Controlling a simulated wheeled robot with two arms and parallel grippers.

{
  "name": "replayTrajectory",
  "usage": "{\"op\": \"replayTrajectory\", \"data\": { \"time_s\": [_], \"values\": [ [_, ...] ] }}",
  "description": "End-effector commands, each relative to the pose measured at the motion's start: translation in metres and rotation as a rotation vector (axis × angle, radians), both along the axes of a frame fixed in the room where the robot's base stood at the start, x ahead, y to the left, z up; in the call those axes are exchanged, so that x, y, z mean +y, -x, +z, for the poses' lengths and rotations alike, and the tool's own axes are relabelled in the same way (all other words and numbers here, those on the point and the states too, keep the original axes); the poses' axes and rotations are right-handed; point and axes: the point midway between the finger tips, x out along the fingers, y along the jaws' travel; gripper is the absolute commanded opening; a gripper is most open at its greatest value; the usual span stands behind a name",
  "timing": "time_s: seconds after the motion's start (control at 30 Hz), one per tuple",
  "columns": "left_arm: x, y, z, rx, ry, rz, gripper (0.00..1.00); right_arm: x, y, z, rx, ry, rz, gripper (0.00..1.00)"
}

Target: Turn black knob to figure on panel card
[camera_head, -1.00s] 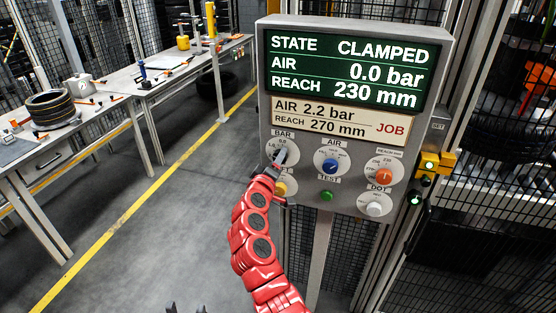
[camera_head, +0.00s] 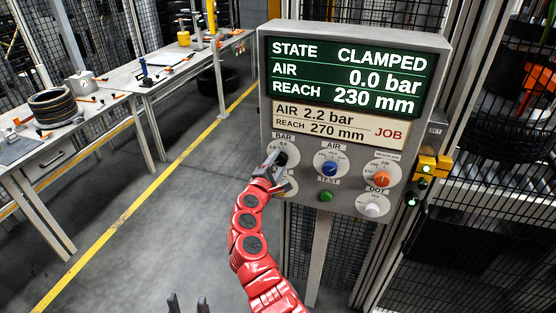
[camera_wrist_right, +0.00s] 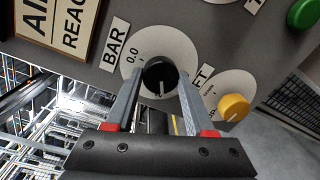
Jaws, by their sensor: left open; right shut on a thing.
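The black knob (camera_wrist_right: 158,76) sits on the round white BAR dial (camera_wrist_right: 183,48), where the mark 0.0 shows; its white pointer line faces the bottom of the right wrist view. My right gripper (camera_wrist_right: 160,92) has one finger on each side of this knob and is shut on it. In the head view the right gripper (camera_head: 276,162) largely covers the dial. The cream card (camera_head: 345,124) reads AIR 2.2 bar, REACH 270 mm, JOB. The green display (camera_head: 350,75) reads CLAMPED, AIR 0.0 bar, REACH 230 mm. My left gripper (camera_head: 187,304) is open and empty at the bottom edge.
The grey panel also holds a blue knob (camera_head: 329,169), an orange knob (camera_head: 382,179), a white knob (camera_head: 373,210) and a green button (camera_head: 326,196). A yellow knob (camera_wrist_right: 233,107) is close beside my right finger. Workbenches (camera_head: 120,82) stand left; floor between is clear.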

Motion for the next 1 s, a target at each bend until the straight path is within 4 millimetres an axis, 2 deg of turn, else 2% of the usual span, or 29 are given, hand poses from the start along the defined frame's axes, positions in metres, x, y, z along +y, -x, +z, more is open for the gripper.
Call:
{"op": "replayTrajectory", "data": {
  "time_s": [0.4,0.93,0.97,1.0],
  "values": [
    [0.0000,0.0000,0.0082,0.000,0.000,0.000,0.50,0.0015,0.0004,-0.0022,0.056,0.163,0.003,0.00],
    [0.0000,0.0000,0.0084,0.000,0.000,0.000,0.50,0.0011,0.0005,-0.0032,0.063,0.181,0.002,0.00],
    [0.0000,0.0000,0.0084,0.000,0.000,0.000,0.50,0.0011,0.0005,-0.0032,0.063,0.181,0.002,0.59],
    [0.0000,0.0000,0.0084,0.000,0.000,0.000,0.50,0.0011,0.0005,-0.0031,0.062,0.180,0.001,0.67]
  ]
}}
